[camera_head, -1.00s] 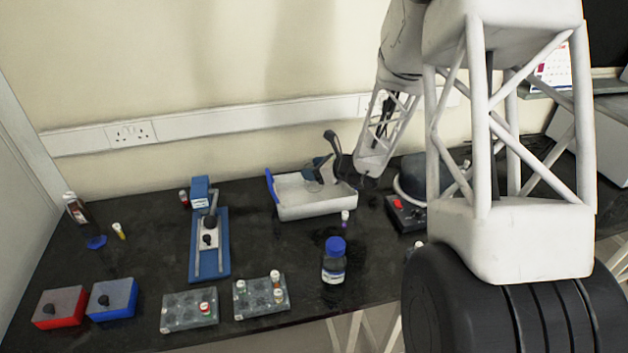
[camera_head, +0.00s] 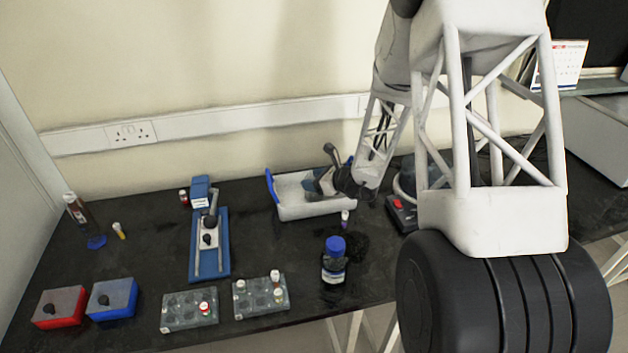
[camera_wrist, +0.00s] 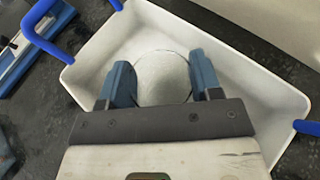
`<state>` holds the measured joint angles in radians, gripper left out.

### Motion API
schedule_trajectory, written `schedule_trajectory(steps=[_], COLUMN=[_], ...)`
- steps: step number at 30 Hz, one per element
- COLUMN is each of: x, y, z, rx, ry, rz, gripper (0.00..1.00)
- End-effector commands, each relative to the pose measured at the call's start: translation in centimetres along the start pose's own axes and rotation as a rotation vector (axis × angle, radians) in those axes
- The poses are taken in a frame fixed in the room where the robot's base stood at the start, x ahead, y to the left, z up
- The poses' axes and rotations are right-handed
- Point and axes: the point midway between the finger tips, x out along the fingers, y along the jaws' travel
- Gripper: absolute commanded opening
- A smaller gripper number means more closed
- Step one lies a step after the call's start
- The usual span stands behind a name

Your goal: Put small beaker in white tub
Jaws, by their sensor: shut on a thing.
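The white tub (camera_head: 300,212) with blue handles stands on the dark bench near the wall, and its white floor and walls fill much of the wrist view (camera_wrist: 255,60). My gripper (camera_head: 315,183) is over and within the tub's outline. In the wrist view my gripper (camera_wrist: 165,80) has its two blue fingers on either side of the small beaker (camera_wrist: 163,78), a clear round glass seen from above. The fingers are shut on it. The beaker is hidden or too small to make out in the head view. I cannot tell whether its base touches the tub floor.
Tube racks (camera_head: 190,311) lie nearer the front.

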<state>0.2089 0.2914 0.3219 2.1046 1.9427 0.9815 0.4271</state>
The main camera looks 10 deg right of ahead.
Motion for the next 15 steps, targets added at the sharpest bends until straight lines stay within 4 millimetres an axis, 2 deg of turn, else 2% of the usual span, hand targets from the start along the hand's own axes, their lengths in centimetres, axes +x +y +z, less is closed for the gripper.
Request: schedule_trajectory(steps=[13, 14, 15], x=[0.13, 0.12, 0.12], y=[0.01, 0.01, 0.01], z=[-0.33, -0.32, -0.31], rx=[0.001, 0.001, 0.001], ry=[0.0, 0.0, 0.0], rz=[0.0, 0.0, 0.0], gripper=[0.35, 0.62, 0.68])
